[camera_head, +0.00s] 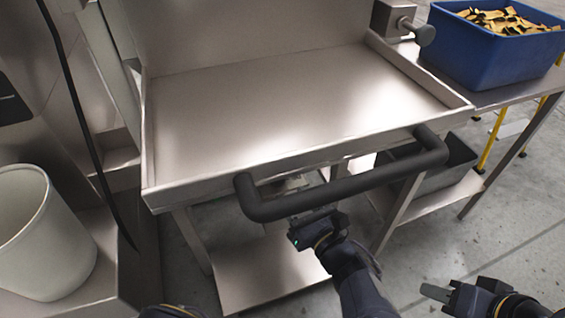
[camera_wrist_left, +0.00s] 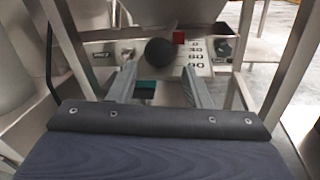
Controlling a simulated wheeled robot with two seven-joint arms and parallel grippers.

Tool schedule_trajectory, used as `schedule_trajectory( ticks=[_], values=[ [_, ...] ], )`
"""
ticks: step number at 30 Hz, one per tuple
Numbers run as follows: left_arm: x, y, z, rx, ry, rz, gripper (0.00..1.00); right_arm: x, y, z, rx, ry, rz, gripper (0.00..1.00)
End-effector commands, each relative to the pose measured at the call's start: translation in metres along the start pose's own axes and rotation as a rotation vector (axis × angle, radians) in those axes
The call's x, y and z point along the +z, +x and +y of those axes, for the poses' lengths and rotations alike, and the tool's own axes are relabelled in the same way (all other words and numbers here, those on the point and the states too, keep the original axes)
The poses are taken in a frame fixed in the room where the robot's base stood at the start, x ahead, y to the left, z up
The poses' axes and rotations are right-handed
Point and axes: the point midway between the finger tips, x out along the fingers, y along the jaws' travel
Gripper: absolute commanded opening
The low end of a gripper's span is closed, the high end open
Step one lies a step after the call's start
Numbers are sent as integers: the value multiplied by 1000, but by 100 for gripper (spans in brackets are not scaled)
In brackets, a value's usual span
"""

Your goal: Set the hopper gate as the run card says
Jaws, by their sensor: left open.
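My left gripper (camera_head: 312,218) is below the front edge of a steel tray, by a dark bar handle (camera_head: 345,186) that partly hides its fingers. In the left wrist view its two fingers (camera_wrist_left: 160,74) are apart with nothing held. A round black knob (camera_wrist_left: 160,52) appears between and beyond the fingertips; I cannot tell whether they touch it. Behind it is a steel panel with a red square (camera_wrist_left: 179,38) and a column of small dark marks (camera_wrist_left: 196,52), too small to read. My right gripper (camera_head: 455,293) is at the lower right, its opening unclear. No readable run card shows.
The steel tray (camera_head: 270,105) is empty above my left gripper. A blue bin (camera_head: 480,50) of yellowish pieces stands on a side table at right. A white bucket (camera_head: 40,235) stands at left. A dark grey bin (camera_head: 455,160) is on a low shelf.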

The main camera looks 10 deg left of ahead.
Motion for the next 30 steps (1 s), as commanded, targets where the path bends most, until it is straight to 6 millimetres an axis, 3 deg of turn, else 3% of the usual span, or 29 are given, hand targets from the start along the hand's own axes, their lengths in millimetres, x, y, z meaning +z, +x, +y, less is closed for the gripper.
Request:
schedule_trajectory(
  ticks=[15, 26, 30],
  values=[
    [-3, 70, 0, 3, 0, 2, 45, 11, 22, 10, 0, 0, 0, 36],
    [-1, 76, 1, 2, 0, 3, 45, 11, 22, 10, 0, 0, 0, 36],
    [-1, 76, 1, 2, 0, 3, 26, 11, 22, 10, 0, 0, 0, 36]
  ],
)
